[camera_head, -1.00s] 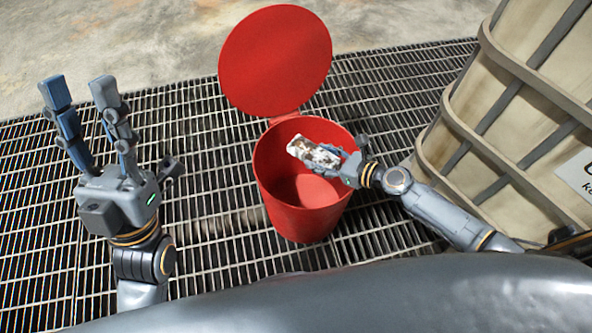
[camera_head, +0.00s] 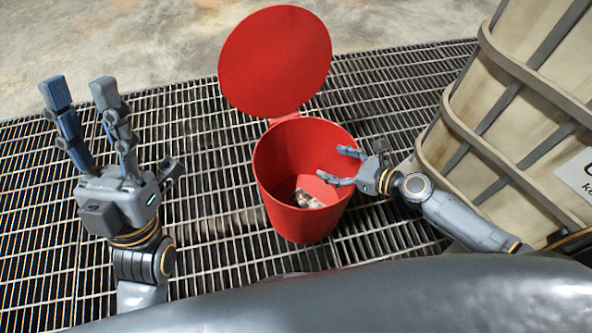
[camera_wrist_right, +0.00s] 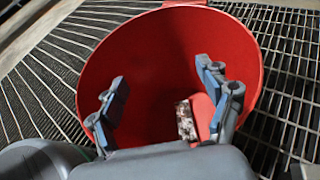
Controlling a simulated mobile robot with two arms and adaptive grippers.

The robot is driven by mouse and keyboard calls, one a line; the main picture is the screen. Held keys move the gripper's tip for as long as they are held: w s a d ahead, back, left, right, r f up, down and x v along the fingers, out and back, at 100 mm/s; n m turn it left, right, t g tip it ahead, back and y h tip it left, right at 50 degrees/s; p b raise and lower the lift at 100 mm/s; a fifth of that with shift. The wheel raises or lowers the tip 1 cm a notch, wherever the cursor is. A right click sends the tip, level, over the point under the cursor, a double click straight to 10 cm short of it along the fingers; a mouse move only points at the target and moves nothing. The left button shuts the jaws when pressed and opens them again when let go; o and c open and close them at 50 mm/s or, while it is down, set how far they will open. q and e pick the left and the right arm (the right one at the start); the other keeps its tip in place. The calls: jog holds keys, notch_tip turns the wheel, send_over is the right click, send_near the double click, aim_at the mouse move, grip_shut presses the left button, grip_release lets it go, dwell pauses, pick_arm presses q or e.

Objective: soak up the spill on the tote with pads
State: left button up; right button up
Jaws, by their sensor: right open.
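A stained, crumpled pad (camera_head: 308,199) lies low inside the red bin; it also shows in the right wrist view (camera_wrist_right: 186,120). My right gripper (camera_head: 334,165) is open and empty over the bin's right rim, with its fingers above the opening. In the right wrist view its two fingers (camera_wrist_right: 166,95) stand apart, with the pad below and between them. My left gripper (camera_head: 82,90) is open and empty at the left, fingers pointing away over the grating. A large pale caged tote (camera_head: 500,110) stands at the right. No spill is visible on the part in view.
The red bin (camera_head: 278,190) stands on the metal grating (camera_head: 215,220) with its round lid (camera_head: 275,60) swung up behind it. Bare concrete floor (camera_head: 150,35) lies beyond the grating. The grating between my left gripper and the bin is clear.

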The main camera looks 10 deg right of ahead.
jog(key=v, duration=0.7)
jog(key=shift+s+d+r, duration=0.15)
jog(key=shift+s+d, duration=0.05)
